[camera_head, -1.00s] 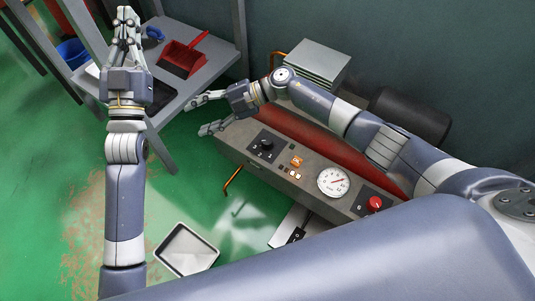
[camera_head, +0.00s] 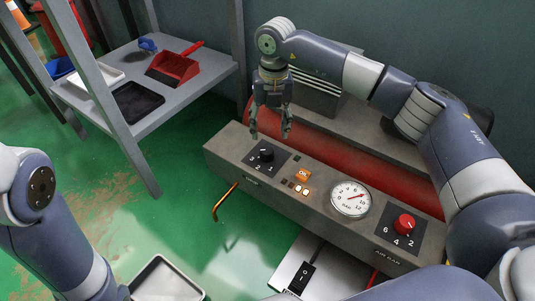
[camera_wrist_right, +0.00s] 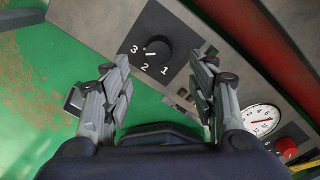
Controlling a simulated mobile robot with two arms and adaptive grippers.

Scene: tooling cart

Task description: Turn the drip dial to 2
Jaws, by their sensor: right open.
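The drip dial (camera_head: 266,155) is a black knob on a dark plate at the left end of the grey machine's front panel. In the right wrist view, the dial (camera_wrist_right: 158,50) has the numbers 3, 2 and 1 around it, and its white mark appears to point toward 3. My right gripper (camera_head: 270,134) points down, open and empty, just above and behind the dial in the head view. In the right wrist view its fingers (camera_wrist_right: 160,66) are spread to either side below the dial, apart from it. My left gripper is out of view; only part of its arm shows.
The panel also holds an orange switch (camera_head: 303,176), a round gauge (camera_head: 351,199) and a red knob (camera_head: 404,224). A grey shelf (camera_head: 190,98) with a red dustpan (camera_head: 173,69) stands at left. A white tray (camera_head: 166,280) lies on the green floor.

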